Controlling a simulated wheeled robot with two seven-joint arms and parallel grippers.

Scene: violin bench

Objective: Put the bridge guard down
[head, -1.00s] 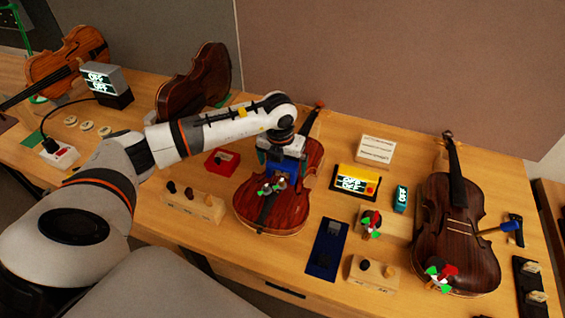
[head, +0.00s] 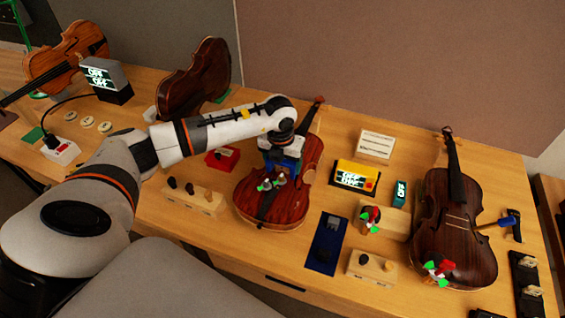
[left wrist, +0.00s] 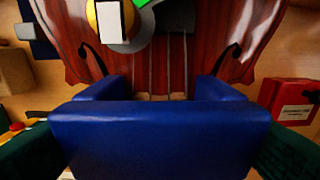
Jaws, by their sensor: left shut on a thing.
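My left gripper (head: 281,158) is shut on the blue bridge guard (left wrist: 160,138), above the middle of the red-brown violin (head: 262,207) at the bench's centre. In the head view the guard (head: 287,166) is partly hidden by the gripper. In the left wrist view the guard spans the lower middle, between the dark green fingers, over the strings (left wrist: 168,65) and between the two f-holes. The violin's bridge is hidden. I cannot tell whether the guard touches the violin. My right gripper is not in view.
A small clamp with green and red parts (head: 271,184) sits on the violin. A red box (head: 220,158) and a wooden peg block (head: 192,197) stand left. A dark blue mat (head: 325,250) and yellow device (head: 352,177) lie right. A darker violin (head: 455,235) lies farther right.

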